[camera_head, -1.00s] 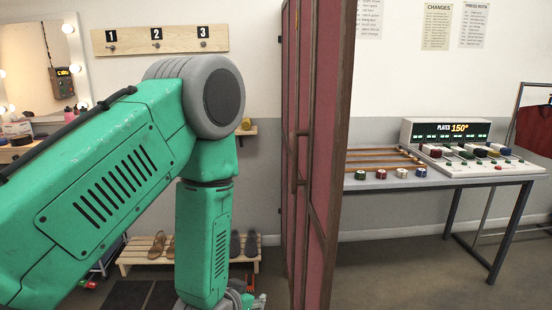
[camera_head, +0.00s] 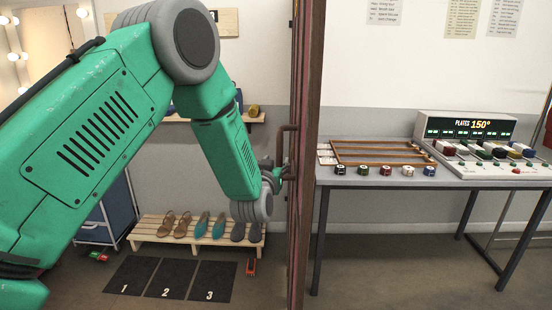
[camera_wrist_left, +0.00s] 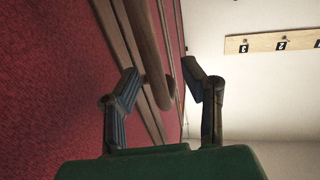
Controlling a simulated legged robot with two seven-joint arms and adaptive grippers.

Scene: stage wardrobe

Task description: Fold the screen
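The screen (camera_head: 308,220) stands upright in the head view, seen almost edge-on, with a dark wood frame. In the left wrist view its red panel (camera_wrist_left: 50,80) fills the left side. A brown wooden handle (camera_head: 281,146) sticks out from its left side; it also shows in the left wrist view (camera_wrist_left: 152,50). My left gripper (camera_head: 279,172) is at the lower part of this handle. In the left wrist view its two fingers (camera_wrist_left: 160,75) are spread apart, with the handle between them. Whether either finger touches it is unclear. My right gripper is out of view.
A grey table (camera_head: 400,180) with a control console (camera_head: 470,125) and several small blocks stands right of the screen. A low slatted bench (camera_head: 160,236) with shoes and dark numbered mats (camera_head: 170,278) lie left.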

